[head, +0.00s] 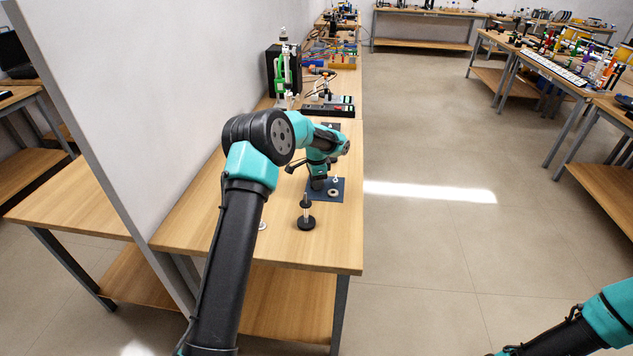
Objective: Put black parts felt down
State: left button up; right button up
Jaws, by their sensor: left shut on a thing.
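My left gripper (318,183) points down just above or at the left part of a small dark blue mat (338,183) on the wooden bench. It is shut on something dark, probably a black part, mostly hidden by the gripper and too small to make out. A black part (306,223) with a round base and an upright stem stands on the bench in front of the mat. A small pale ring-like piece (333,193) lies on the mat, with a small light piece (335,180) behind it. Felt faces cannot be made out. My right gripper is out of view; only its arm shows at lower right.
The wooden bench (200,235) runs along a white partition (150,100). A small pale disc (262,226) lies left of the black part. Behind my arm stand a black tray (328,106) and a green-and-white device (284,70). The bench's front end is mostly clear.

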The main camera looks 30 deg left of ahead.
pick_arm(q)
jog(key=shift+f, duration=0.15)
jog(key=o, duration=0.9)
notch_tip(320, 180, up, 12)
jog(key=shift+r, duration=0.2)
dwell(0.4)
